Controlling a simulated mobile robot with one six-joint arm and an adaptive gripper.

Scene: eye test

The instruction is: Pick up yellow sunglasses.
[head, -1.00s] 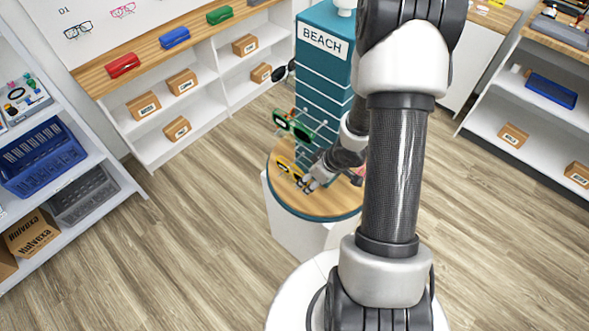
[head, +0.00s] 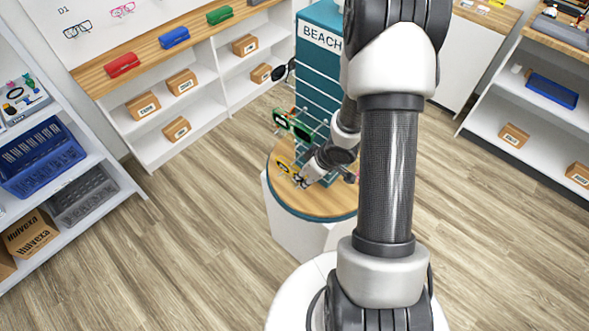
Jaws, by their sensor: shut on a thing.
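The yellow sunglasses (head: 284,164) are at the left side of the round wooden top (head: 312,206), in front of the teal display tower. My gripper (head: 299,181) is at their right end, low over the wooden top, and is shut on them. The far part of the sunglasses shows; the part at the jaws is small and partly hidden by my gripper. I cannot tell whether they touch the wooden top.
The teal BEACH tower (head: 318,70) rises close behind my gripper. Green sunglasses (head: 294,125) stick out from it just above the yellow pair, and dark sunglasses (head: 284,71) higher up. The front of the round top is clear.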

